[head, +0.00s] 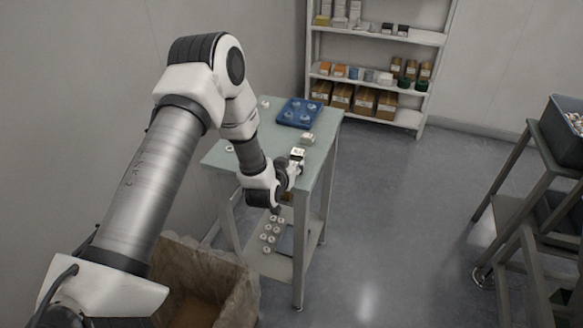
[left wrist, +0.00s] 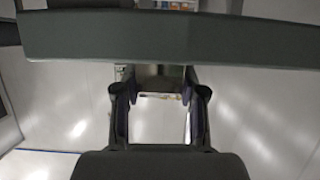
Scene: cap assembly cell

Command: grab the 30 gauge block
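My left gripper (head: 295,167) is by the front right edge of the green table, in front of and above it in the head view. A small white block with dark marks (head: 297,153) shows at its fingertips. In the left wrist view, the two fingers of my left gripper (left wrist: 160,112) stand apart, with a bright white face (left wrist: 160,126) filling the gap between their pads. This looks like the block held between them. The number on it is too small to read. My right gripper is in neither view.
The green table (head: 240,154) bears a blue tray (head: 299,113), another small pale block (head: 307,138) and small white rings. White rings lie on its lower shelf. A stocked shelf rack (head: 385,33) stands behind. A cart with a grey bin (head: 562,128) is at right. The floor between is clear.

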